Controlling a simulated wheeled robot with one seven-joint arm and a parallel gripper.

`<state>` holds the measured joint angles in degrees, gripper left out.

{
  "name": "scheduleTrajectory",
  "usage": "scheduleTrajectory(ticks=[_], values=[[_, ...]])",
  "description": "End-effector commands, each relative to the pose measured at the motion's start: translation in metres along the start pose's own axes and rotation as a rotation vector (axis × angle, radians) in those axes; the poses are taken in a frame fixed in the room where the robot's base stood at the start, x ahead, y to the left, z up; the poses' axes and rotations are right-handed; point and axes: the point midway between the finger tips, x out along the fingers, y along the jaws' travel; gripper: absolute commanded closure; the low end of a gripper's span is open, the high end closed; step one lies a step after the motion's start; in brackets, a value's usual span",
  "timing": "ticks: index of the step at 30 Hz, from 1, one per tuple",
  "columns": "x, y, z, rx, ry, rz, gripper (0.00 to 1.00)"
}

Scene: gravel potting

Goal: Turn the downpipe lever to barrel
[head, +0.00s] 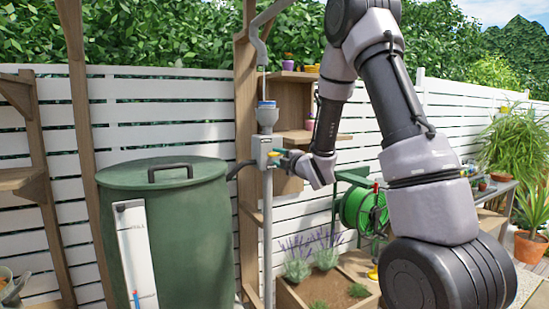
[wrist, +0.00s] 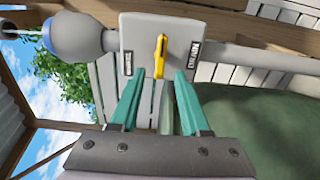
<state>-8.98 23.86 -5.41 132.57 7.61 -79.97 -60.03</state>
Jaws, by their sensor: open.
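The grey diverter box (head: 263,150) sits on the downpipe (head: 267,220), beside the green barrel (head: 165,235). In the wrist view the box (wrist: 145,30) fills the upper middle, with a dark label on each side; the lettering is too small to read surely. The yellow lever (wrist: 161,50) is on the box face between the labels, slightly slanted and nearly upright in that picture. My gripper (wrist: 159,75) is open, its two teal fingers apart on either side of the lever's lower end. I cannot tell whether either touches it. In the head view my gripper (head: 283,157) is at the box front.
A wooden post and shelves (head: 290,100) stand close behind the downpipe. A green hose reel (head: 362,210) is to the right, and a wooden planter (head: 320,288) with lavender is below. A white fence runs behind.

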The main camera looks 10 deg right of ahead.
Motion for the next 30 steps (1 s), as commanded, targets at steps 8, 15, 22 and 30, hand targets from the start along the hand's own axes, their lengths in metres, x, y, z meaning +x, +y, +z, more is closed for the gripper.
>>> scheduleTrajectory(ticks=[8,15,22,30], values=[[-0.056,0.000,0.001,0.001,-0.002,-0.001,0.54],[-0.076,0.000,0.000,0.000,0.000,-0.001,0.54],[-0.077,0.000,0.000,0.000,0.001,0.000,0.54],[-0.082,0.016,0.014,0.127,-0.064,-0.038,0.54]])
